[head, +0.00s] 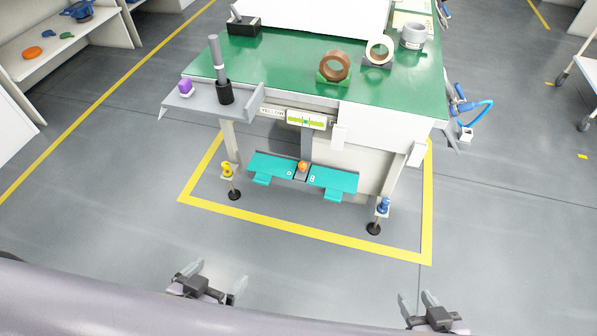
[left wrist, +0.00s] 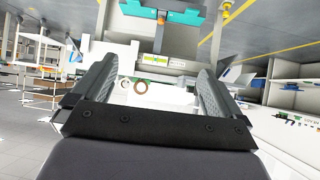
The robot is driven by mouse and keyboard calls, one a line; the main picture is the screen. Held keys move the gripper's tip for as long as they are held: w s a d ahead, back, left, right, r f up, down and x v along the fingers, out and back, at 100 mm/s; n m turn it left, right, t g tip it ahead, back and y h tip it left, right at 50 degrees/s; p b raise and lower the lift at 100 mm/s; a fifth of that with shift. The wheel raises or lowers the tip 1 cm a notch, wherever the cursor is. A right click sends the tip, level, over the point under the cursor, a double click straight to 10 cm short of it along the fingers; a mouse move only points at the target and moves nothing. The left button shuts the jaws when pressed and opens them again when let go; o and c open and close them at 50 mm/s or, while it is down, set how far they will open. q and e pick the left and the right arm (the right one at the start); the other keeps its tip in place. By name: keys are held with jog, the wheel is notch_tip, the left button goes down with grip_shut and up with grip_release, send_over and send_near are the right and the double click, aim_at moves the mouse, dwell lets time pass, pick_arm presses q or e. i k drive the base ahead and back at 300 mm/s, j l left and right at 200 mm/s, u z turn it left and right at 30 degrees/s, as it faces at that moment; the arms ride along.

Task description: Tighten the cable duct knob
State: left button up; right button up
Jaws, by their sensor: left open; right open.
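An orange knob (head: 303,166) sits at the middle of a teal two-part panel (head: 335,181) low under the green-topped workbench (head: 280,55). A yellow knob (head: 227,169) is on the left front leg and a blue knob (head: 384,205) on the right front leg. I cannot tell for sure which is the cable duct knob. My left gripper (head: 216,278) and my right gripper (head: 420,302) are open and empty, apart from each other, well in front of the bench. The left wrist view shows the left jaws (left wrist: 156,72) spread, with the teal panel (left wrist: 185,16) beyond them.
A grey side tray (head: 200,100) with a purple knob (head: 186,86) juts out left of the bench. Brown (head: 334,67) and cream rings (head: 379,51) stand on top. Yellow floor tape (head: 320,235) surrounds the bench. The floor between it and my grippers is clear.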

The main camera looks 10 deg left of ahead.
aim_at(302, 165)
jog(key=i+l+z, duration=0.25)
jog(key=i, duration=0.5)
jog(key=i+z, duration=0.25)
jog(key=i, duration=0.5)
